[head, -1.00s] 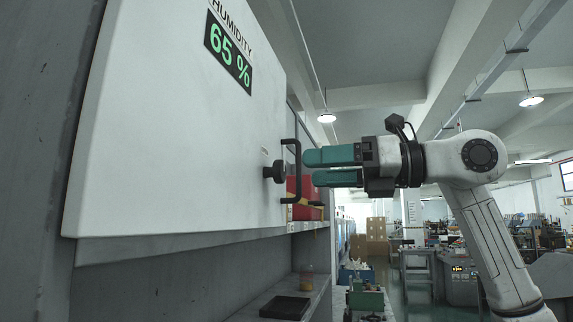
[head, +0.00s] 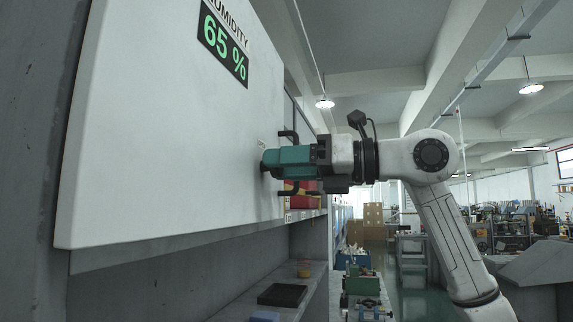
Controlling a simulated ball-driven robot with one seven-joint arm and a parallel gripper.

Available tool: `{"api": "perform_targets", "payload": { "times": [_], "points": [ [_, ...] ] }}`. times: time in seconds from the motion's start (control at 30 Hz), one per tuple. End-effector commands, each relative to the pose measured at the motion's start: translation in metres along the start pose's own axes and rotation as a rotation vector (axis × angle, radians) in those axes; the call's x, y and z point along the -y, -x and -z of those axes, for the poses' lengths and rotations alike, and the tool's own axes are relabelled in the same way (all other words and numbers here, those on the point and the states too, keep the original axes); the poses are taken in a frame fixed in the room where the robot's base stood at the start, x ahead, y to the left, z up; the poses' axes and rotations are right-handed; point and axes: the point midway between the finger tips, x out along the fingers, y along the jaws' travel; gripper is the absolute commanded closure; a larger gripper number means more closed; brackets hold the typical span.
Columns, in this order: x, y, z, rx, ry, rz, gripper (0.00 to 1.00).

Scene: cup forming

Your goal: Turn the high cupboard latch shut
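The high cupboard door (head: 160,140) is a white panel on the left with a humidity display, and it looks closed. The latch (head: 264,164), a dark knob near the door's right edge, is almost wholly hidden behind the teal fingertips. My gripper (head: 268,161) points left at the door with its fingertips at the latch. The near finger covers the far one, so I cannot see the gap between them or whether they hold the knob.
Red boxes (head: 305,186) sit on a shelf beyond.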

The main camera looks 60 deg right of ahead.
Motion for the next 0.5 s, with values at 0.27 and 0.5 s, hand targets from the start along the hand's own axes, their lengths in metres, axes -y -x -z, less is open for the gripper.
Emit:
{"api": "perform_targets", "payload": {
  "times": [0.27,0.5],
  "points": [
    [0.0001,0.0002,-0.0001,0.000,0.000,0.000,0.81],
    [0.0003,0.0003,-0.0001,0.000,-0.006,0.001,0.89]
  ]
}}
